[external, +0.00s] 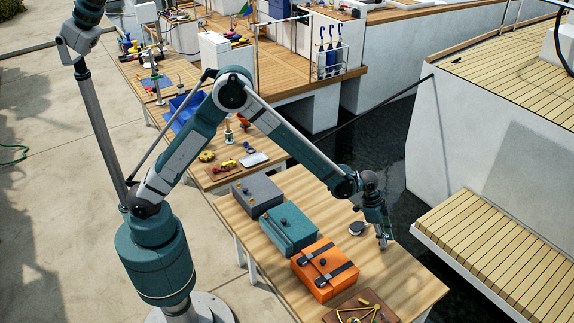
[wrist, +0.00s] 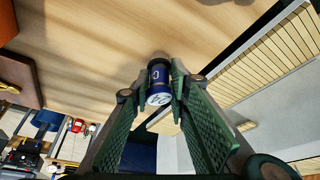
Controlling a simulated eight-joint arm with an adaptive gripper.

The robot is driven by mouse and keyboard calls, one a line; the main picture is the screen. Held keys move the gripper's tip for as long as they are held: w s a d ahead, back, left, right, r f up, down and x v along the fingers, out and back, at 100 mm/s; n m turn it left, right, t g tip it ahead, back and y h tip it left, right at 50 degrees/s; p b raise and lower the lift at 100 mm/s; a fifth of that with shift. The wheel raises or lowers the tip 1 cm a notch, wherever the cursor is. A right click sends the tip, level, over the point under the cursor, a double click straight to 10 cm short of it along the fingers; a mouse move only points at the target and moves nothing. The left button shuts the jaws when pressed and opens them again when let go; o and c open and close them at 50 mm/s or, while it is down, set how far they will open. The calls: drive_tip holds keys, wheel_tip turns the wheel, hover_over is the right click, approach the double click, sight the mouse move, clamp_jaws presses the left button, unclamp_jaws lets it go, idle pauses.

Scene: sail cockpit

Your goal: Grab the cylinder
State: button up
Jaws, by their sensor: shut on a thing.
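The cylinder (wrist: 158,80) is a small dark blue can with a white end and markings, seen in the wrist view between my fingertips. My gripper (wrist: 160,88) is shut on it, with one green finger along each side. In the external view my gripper (external: 384,240) points down over the right side of the wooden table (external: 420,285). The cylinder is too small and covered there to make out clearly. I cannot tell whether it touches the tabletop.
An orange case (external: 322,272), a teal case (external: 288,230) and a grey case (external: 256,194) stand in a row left of my gripper. A dark round object (external: 357,229) lies nearby. A brown tray (external: 375,300) with tools is at the front. Water lies beyond the table's right edge.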

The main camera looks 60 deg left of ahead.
drive_tip(key=shift+r+p, duration=0.55)
drive_tip(key=shift+r, duration=4.45)
